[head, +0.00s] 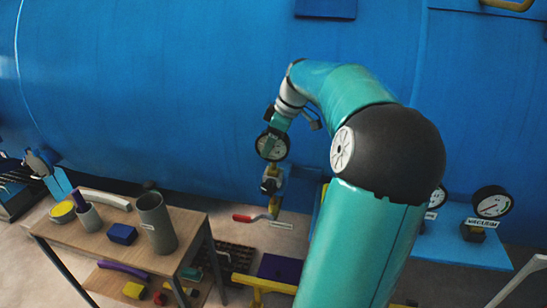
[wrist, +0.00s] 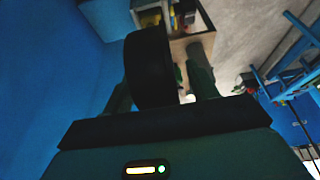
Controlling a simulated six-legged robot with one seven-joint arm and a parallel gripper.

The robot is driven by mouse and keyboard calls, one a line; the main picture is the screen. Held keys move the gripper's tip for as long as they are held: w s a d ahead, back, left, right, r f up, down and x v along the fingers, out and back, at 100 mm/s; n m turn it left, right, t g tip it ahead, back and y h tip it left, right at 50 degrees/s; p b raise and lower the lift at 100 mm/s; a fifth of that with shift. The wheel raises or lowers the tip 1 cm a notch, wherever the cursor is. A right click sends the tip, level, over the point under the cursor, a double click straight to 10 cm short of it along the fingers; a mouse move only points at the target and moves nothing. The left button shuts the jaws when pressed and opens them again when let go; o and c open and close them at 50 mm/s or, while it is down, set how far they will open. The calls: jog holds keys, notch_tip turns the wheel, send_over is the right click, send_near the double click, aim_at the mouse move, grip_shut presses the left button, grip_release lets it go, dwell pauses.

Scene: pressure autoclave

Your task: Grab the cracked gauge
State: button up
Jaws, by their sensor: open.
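A round gauge (head: 271,146) with a pale dial and black rim sits on top of a brass valve fitting, in front of the blue vessel. I cannot make out a crack in its glass. My gripper (head: 278,124) is right at the top of this gauge, pointing down. In the wrist view the dark, thick gauge body (wrist: 150,68) shows between the two fingers of my open gripper (wrist: 163,72). The fingers partly pass behind it in the picture, and I cannot tell whether either touches it.
Below the gauge is a valve with a red handle (head: 252,218) and a tag. A wooden table (head: 90,236) at left bears a grey cylinder (head: 156,222), cups and a blue block. A gauge labelled VACUUM (head: 492,203) stands on a blue shelf at right. The blue vessel (head: 180,90) fills the back.

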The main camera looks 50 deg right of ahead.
jog(key=shift+c, duration=0.5)
grip_shut()
jog(key=shift+r, duration=0.1)
